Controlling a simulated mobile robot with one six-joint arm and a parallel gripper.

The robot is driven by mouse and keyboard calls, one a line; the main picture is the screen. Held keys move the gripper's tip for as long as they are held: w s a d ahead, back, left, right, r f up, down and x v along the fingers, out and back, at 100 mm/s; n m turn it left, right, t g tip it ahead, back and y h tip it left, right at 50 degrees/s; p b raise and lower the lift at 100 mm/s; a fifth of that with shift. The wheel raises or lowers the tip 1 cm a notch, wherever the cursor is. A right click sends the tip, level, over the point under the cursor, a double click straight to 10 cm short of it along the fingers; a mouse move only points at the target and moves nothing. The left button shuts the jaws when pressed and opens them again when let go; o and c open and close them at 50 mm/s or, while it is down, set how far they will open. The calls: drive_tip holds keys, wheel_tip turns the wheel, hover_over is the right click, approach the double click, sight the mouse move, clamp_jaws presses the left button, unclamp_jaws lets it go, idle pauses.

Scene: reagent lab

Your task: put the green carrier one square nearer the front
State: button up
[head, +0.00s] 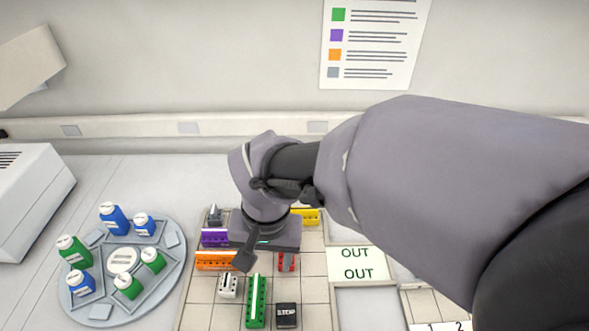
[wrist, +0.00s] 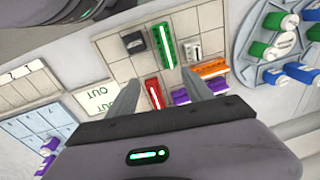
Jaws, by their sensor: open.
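The green carrier (head: 256,302) is a long narrow block with a white strip along its top. It stands on the gridded board (head: 315,291), lengthwise from back to front, between a short white carrier (head: 228,286) and a black block (head: 286,315). In the wrist view the green carrier (wrist: 164,46) lies beyond my fingertips. My gripper (wrist: 161,77) is open and empty above the board, with a red carrier (wrist: 153,93) showing between its fingers. In the head view my wrist hides part of the back of the board.
An orange carrier (head: 216,260), a purple carrier (head: 213,237) and a yellow carrier (head: 311,216) stand farther back. A round tray (head: 175,268) of green and blue bottles is at left. An OUT panel (head: 355,263) lies at right. Bare squares lie right of the red carrier.

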drive_tip(key=s+d+r+m+t, duration=0.1)
drive_tip(key=s+d+r+t, duration=0.1)
drive_tip(key=d, duration=0.4)
drive_tip(key=s+d+r+m+t+y, duration=0.1)
drive_tip(key=s+d+r+t, duration=0.2)
drive_tip(key=s+d+r, duration=0.2)
wheel_tip(320, 180, up, 2)
drive_tip(key=shift+s+d+r+m, duration=0.25)
drive_tip(key=shift+d+m, duration=0.15)
drive_tip(key=shift+d, duration=0.5)
